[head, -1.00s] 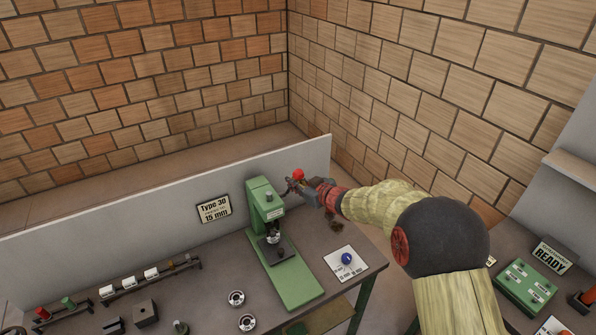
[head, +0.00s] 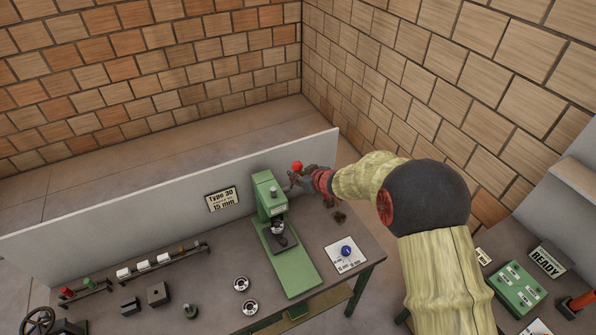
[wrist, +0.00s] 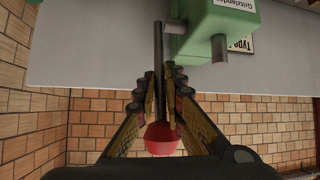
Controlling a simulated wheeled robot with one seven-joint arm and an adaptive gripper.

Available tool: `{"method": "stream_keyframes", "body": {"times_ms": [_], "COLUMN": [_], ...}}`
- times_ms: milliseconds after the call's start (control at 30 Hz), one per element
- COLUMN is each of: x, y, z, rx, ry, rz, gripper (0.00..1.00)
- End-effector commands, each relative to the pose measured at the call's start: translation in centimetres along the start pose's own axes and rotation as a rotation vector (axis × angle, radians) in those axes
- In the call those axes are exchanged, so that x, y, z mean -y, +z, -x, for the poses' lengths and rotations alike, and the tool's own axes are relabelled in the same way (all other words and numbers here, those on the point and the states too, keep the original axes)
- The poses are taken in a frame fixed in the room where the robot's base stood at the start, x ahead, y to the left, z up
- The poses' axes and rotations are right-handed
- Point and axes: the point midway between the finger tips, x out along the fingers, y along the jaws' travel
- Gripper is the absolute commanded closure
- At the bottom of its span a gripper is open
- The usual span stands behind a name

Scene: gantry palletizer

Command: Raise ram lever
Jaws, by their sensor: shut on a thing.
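The green press (head: 267,197) stands on the bench near its back panel, with a long green base plate in front. Its ram lever is a dark rod with a red ball knob (head: 297,166), standing up beside the press head on its right. My gripper (head: 298,179) is shut on the lever just below the knob. In the wrist view, the fingers (wrist: 160,88) close around the dark rod (wrist: 158,50). The red knob (wrist: 161,139) sits between the fingers on the palm side. The press head (wrist: 222,22) is at upper right there. A dark fixture (head: 278,237) is under the ram.
A white card with a blue knob (head: 346,251) lies right of the press. Two metal rings (head: 241,284) and dark blocks (head: 158,294) lie to the left. The grey back panel (head: 120,224) runs behind. A green control box (head: 521,289) is at lower right.

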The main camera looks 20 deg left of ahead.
Motion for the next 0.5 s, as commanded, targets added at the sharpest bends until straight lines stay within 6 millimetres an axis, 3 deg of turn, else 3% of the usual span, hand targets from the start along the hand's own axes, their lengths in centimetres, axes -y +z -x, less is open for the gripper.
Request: {"method": "stream_keyframes", "body": {"times_ms": [33,367,400,500], "x": [-0.14,-0.21,-0.21,-0.22], "y": [-1.11,-1.52,-1.57,-1.67], "z": [0.15,0.19,0.2,0.23], "rx": [-0.014,-0.02,-0.021,-0.022], "ry": [0.003,0.003,0.003,0.003], "rz": [0.002,0.002,0.003,0.003], "gripper": [1.0,1.0,0.89,0.83]}}
